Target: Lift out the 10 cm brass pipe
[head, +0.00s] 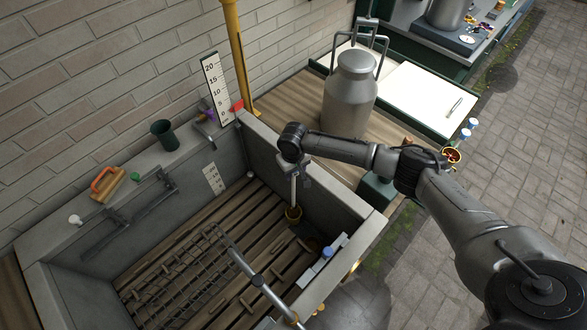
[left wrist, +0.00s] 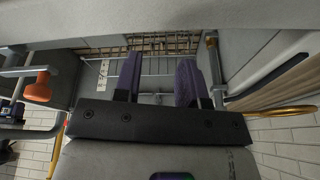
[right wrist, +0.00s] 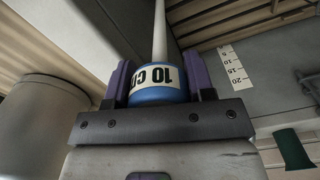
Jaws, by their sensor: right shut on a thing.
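My right gripper (head: 291,170) is shut around a blue collar (right wrist: 152,95) with a white label reading "10 CM" in the right wrist view. A pale, straight pipe (right wrist: 160,35) runs on from the collar. In the head view this pipe (head: 294,192) stands nearly upright inside the stone trough, its lower end at a brass-coloured fitting (head: 293,214) on the slatted floor. I cannot tell whether it is still seated there. The pipe looks pale rather than brass. My left gripper (left wrist: 158,85) is open and empty in the left wrist view, with a wire rack behind it.
A white scale (head: 216,88) stands behind the trough.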

